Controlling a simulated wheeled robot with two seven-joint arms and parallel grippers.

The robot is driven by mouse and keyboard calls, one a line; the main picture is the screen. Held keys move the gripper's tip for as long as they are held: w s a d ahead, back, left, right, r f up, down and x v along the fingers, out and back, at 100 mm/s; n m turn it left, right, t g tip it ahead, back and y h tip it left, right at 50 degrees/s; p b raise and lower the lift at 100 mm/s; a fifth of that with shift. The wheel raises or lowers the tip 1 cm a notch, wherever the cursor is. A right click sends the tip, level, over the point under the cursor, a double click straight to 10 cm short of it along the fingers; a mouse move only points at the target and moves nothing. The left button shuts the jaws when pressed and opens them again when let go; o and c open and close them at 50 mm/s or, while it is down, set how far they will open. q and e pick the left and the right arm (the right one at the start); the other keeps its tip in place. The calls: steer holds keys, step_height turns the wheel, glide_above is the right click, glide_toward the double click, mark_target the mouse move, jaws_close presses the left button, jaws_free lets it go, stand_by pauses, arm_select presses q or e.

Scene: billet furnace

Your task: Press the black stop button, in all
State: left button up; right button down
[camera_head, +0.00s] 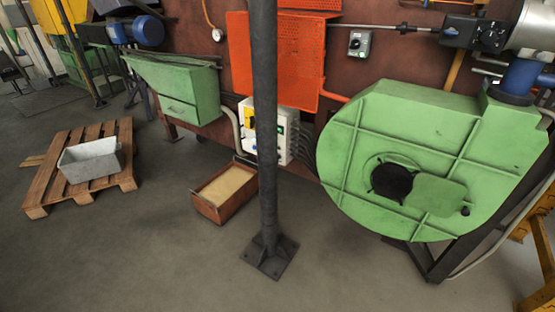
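A white control box (287,122) is mounted low on the dark red furnace wall, partly hidden behind a dark post. Its front shows small green, yellow and dark marks, and cables come out of its side. A small grey box (358,43) with a dark round control and a green mark sits higher on the wall, right of the orange guard. The black stop button itself is too small to make out for certain. Neither of my grippers is in view.
The dark post (266,130) stands in front of the control box on a bolted base plate. A rusty box (206,208) lies on the floor below. A green fan housing (425,155) stands right. A pallet (125,177) with a grey tub (92,160) lies left. The front floor is clear.

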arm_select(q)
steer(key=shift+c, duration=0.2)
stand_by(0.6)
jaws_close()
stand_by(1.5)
